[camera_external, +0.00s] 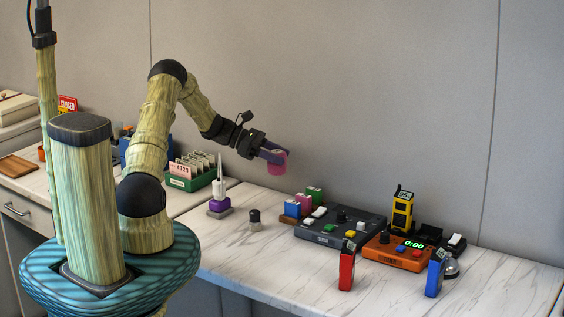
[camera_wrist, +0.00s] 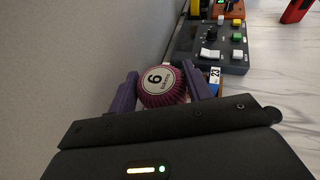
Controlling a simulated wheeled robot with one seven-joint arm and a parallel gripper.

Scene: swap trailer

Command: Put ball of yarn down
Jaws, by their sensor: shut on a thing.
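The ball of yarn (camera_external: 278,166) is a small magenta, ribbed round thing. In the wrist view, the ball of yarn (camera_wrist: 162,97) shows a round white label with a 6 on its face. My gripper (camera_external: 274,155) has its two purple fingers shut on it, one on each side. In the wrist view, my gripper (camera_wrist: 163,82) spans the ball. The gripper holds the ball in the air above the back of the white marble counter (camera_external: 235,265), near the wall. The ball's underside is hidden in the wrist view.
A dark control panel (camera_external: 340,240) with switches stands right of my gripper, beside small coloured blocks (camera_external: 303,203). An orange timer unit (camera_external: 397,254) and a yellow device (camera_external: 403,212) are further right.

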